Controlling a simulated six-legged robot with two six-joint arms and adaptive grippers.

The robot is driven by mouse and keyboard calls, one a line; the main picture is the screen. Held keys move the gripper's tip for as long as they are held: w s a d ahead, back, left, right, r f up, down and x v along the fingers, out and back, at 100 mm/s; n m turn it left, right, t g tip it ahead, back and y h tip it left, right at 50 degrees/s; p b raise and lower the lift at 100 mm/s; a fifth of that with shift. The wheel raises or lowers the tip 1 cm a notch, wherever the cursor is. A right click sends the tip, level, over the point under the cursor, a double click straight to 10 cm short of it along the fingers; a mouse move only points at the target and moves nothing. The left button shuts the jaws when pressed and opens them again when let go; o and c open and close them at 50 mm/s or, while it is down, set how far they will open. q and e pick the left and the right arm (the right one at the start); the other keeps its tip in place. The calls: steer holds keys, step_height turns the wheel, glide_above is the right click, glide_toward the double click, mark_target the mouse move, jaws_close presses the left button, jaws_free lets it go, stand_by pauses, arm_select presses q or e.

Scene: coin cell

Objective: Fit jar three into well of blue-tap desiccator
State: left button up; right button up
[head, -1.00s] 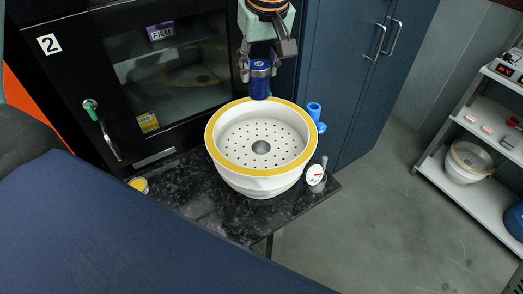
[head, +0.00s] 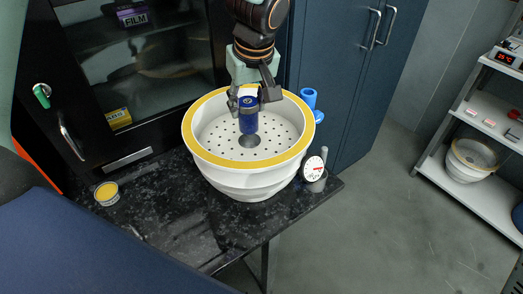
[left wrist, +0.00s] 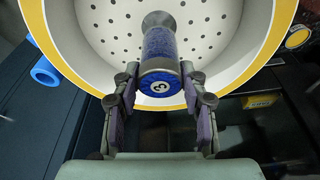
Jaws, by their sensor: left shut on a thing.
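The white desiccator (head: 240,182) with a yellow rim and a blue tap (head: 309,98) stands open on the black table. Its perforated plate has a round grey well (head: 249,141) in the middle. My left gripper (head: 249,104) is shut on the blue jar (head: 248,122), inside the bowl. The jar is upright over the well, its lower end close to it; I cannot tell whether it touches. In the left wrist view, the fingers (left wrist: 158,72) hold the jar (left wrist: 160,84), its top marked 3, and the well (left wrist: 157,18) shows beyond its base. My right gripper is out of view.
A gauge (head: 312,168) stands at the desiccator's right, near the table edge. A small yellow-topped tin (head: 107,193) is at the left on the black table (head: 185,225). A glass-fronted cabinet (head: 150,70) is behind. Shelves (head: 470,180) at the right hold another desiccator.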

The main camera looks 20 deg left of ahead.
mark_target(248, 129)
arm_select(q)
steer(key=f, duration=0.2)
steer(key=shift+s+a+f, duration=0.1)
steer(key=shift+s+f, duration=0.1)
steer(key=shift+f, duration=0.15)
steer(key=shift+w+f, duration=0.15)
steer(key=shift+f, duration=0.2)
step_height(248, 129, down, 4)
steer(key=shift+r+b, duration=0.15)
steer(key=shift+b, duration=0.45)
steer(key=shift+w, duration=0.15)
